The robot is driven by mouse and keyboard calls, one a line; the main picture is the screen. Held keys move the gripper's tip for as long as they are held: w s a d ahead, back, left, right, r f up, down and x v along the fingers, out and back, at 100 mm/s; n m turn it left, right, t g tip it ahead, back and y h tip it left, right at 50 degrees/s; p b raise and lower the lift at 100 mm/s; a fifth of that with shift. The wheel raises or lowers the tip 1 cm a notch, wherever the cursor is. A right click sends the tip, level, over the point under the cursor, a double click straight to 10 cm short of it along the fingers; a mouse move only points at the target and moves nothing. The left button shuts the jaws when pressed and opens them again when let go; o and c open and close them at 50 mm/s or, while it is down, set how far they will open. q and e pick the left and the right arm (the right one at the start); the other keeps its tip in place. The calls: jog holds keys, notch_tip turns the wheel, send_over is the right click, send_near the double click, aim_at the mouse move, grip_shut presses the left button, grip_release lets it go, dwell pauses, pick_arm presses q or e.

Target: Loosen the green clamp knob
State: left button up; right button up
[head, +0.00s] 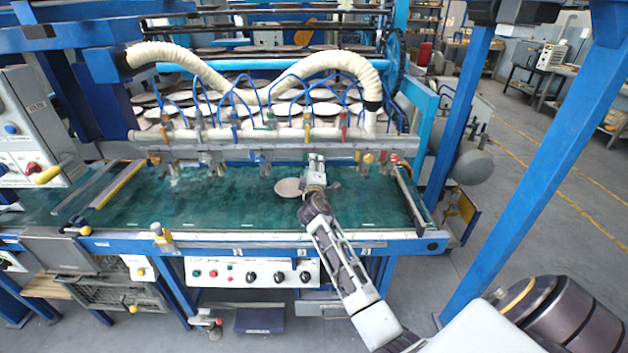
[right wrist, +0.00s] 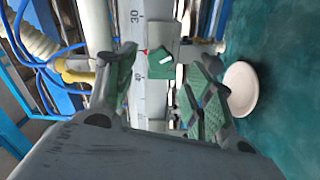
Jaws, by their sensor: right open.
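The green clamp knob (right wrist: 160,64) shows in the right wrist view, a small dark green block with a white mark, next to a grey rail with a printed scale. My right gripper (right wrist: 158,76) is open, with one green-padded finger to the left of the knob and the other to its right in that view. I cannot tell whether either finger touches the knob. In the head view my right gripper (head: 316,163) is at the front of the long metal rail (head: 240,150). There I cannot make out the knob near the gripper. My left gripper is not in view.
A pale round plate (head: 289,187) lies on the green belt (head: 225,205) just left of my right gripper. Other clamps with coloured knobs, such as a yellow one (head: 367,158), line the rail on both sides. White hoses and blue tubes are above.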

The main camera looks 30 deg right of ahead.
jog(key=v, duration=0.6)
jog(key=shift+s+a, duration=0.2)
jog(key=shift+s, duration=0.15)
dwell(0.5)
